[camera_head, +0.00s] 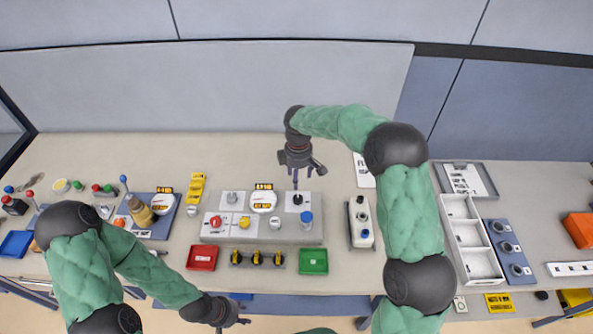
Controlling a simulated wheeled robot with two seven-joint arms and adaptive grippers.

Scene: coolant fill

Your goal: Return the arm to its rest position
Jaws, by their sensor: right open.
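My right arm reaches in from the right over the bench. Its gripper (297,178) points down above the back right part of a grey control panel (215,238), near a black knob (297,199). Its jaws are open, and I see nothing between them. I cannot tell its height above the panel. My left arm comes in from the left. Its gripper (238,317) is low in the picture, in front of the bench's front edge. It is small and dark, and its jaws are not clear.
A red tray (202,257), a green tray (314,262) and a valve strip (257,258) lie before the panel. A grey box with buttons (361,222) is right of it. A blue board (151,215) with a brass-coloured bottle is left. White bins (470,237) stand further right. The bench behind the panel is clear.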

